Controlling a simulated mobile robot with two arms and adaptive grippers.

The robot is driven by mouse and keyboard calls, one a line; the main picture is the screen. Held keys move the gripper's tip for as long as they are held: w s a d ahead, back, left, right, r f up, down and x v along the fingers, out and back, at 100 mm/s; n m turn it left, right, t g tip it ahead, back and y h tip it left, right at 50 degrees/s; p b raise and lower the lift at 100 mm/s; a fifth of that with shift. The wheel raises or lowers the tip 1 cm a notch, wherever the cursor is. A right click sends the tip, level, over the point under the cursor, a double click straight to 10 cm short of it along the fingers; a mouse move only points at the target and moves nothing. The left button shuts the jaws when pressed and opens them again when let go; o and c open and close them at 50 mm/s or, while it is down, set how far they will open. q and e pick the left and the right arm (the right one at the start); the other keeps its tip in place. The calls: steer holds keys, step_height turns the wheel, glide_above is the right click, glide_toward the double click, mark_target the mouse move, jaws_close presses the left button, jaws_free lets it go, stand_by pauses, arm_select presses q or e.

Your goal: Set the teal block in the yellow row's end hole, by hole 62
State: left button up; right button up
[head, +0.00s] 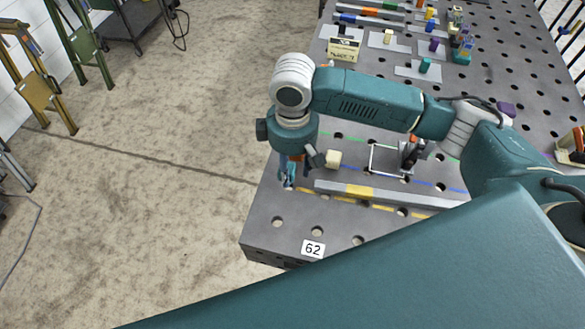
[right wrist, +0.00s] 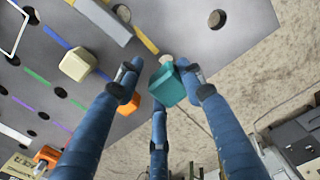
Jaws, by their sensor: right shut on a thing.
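My right gripper (head: 290,176) points down over the near left corner of the perforated table, at the left end of the yellow dashed row (head: 384,207). In the right wrist view its blue fingers are shut on the teal block (right wrist: 167,86), which sits tilted between the fingertips. A hole (right wrist: 166,60) at the end of the yellow line (right wrist: 146,41) shows just beyond the block, partly hidden by it. I cannot tell whether the block touches the table. The label 62 (head: 313,249) is on the near table edge. My left gripper is out of view.
A cream block (head: 333,160) stands beside the gripper and shows in the wrist view (right wrist: 78,63). An orange piece (right wrist: 129,105) is close behind a finger. A grey bar with a yellow band (head: 360,190) lies along the yellow row. A small clamp-like fixture (head: 410,151) stands farther right.

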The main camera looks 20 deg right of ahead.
steer(key=shift+f+b, duration=0.3)
steer(key=shift+f, duration=0.15)
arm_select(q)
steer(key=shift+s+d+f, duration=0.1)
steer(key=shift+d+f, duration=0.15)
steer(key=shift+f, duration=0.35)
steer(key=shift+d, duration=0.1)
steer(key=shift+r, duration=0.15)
arm_select(e)
steer(key=shift+r, duration=0.1)
arm_select(q)
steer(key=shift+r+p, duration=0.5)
steer(key=shift+p, duration=0.15)
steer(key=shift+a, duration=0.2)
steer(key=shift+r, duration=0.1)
arm_select(e)
steer(key=shift+f, duration=0.4)
steer(key=shift+f, duration=0.4)
